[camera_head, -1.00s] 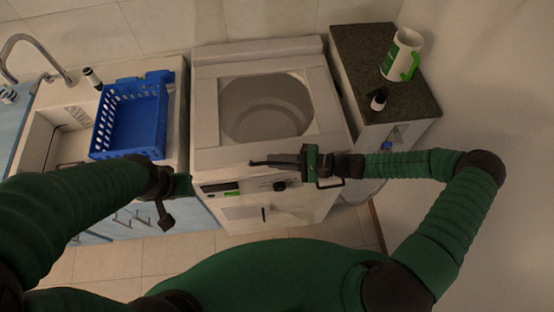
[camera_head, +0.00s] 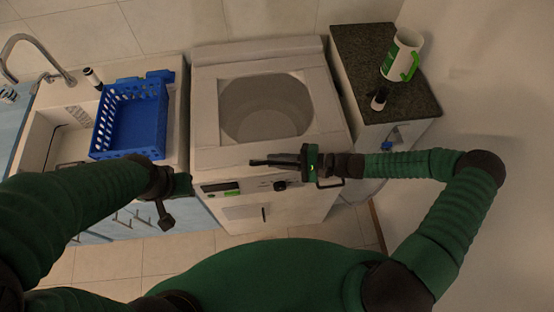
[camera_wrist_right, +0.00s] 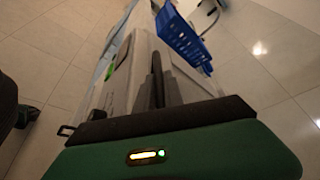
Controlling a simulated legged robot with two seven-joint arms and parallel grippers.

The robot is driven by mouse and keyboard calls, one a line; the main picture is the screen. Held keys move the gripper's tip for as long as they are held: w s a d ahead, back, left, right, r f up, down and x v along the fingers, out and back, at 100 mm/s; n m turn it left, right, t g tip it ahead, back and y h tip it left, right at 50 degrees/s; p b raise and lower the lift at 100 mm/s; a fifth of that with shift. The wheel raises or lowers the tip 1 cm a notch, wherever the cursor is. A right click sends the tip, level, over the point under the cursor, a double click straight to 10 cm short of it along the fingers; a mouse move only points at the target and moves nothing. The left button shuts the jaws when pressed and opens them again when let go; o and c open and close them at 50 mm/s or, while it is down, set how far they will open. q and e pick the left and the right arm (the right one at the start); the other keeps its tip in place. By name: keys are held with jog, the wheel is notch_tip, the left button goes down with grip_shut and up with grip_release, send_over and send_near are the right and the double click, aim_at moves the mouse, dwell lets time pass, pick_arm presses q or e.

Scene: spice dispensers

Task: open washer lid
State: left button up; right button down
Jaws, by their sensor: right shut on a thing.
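The white washer (camera_head: 208,124) stands in the middle of the head view. Its lid (camera_head: 205,105) appears to lie flat on top, with the round drum showing through its large window. My right gripper (camera_head: 256,162) reaches in from the right along the lid's front edge, above the control panel (camera_head: 238,187). It is shut on the lid's front edge, though the fingers hide the contact; in the right wrist view, its dark fingers (camera_wrist_right: 157,82) lie close together against the washer top. My left gripper (camera_head: 165,218) hangs left of the washer's front, apart from it; its jaw opening is unclear.
A blue crate (camera_head: 130,149) sits on the sink counter to the left. A dark counter (camera_head: 358,62) at right carries a white-green mug (camera_head: 397,58) and a small dark bottle (camera_head: 379,98). Tiled floor (camera_head: 110,262) lies in front of the washer.

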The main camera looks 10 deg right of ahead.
jog(key=w+r+m+p, duration=0.1)
jog(key=w+r+p, duration=0.3)
jog(key=r, duration=0.5)
jog(key=w+r+m+g+p, duration=0.1)
jog(key=w+r+p, duration=0.2)
jog(key=r+p, duration=0.3)
jog(key=w+r+m+p, duration=0.1)
jog(key=w+r+p, duration=0.3)
jog(key=r, duration=0.8)
jog(key=shift+w+r+g+h+p, duration=0.15)
jog(key=shift+w+g+h+p, duration=0.2)
jog(key=shift+p, duration=0.25)
